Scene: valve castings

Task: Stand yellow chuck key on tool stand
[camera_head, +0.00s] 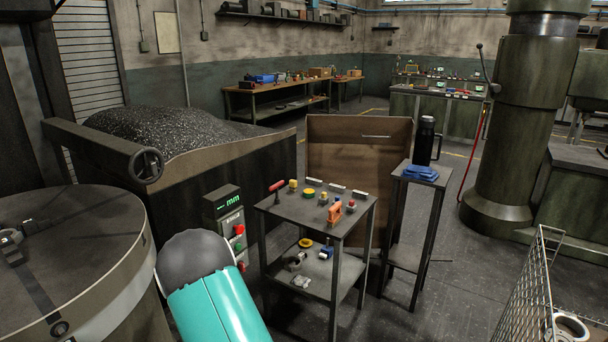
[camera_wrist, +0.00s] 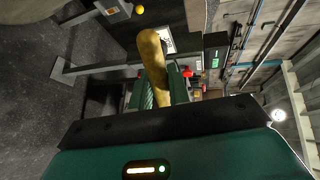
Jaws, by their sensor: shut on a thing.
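In the wrist view, my gripper (camera_wrist: 158,92) is shut on a long yellow piece (camera_wrist: 153,58), which looks like the yellow chuck key. It sticks out past the fingers, and its lower part is hidden behind the gripper body. In the head view the gripper and the key are out of sight; only my teal arm shows at the bottom. A small dark metal table (camera_head: 275,207) stands in the middle of the head view with several small tools on top. I cannot tell for sure which part of it is the tool stand.
A red-handled tool (camera_head: 277,185), a yellow ring (camera_head: 309,192) and an orange piece (camera_head: 334,213) are on the table. A taller side table (camera_head: 400,172) holds a black flask (camera_head: 424,140) and blue cloth (camera_head: 420,173). A control box (camera_head: 226,215) stands left; a wire basket (camera_head: 535,290) stands right.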

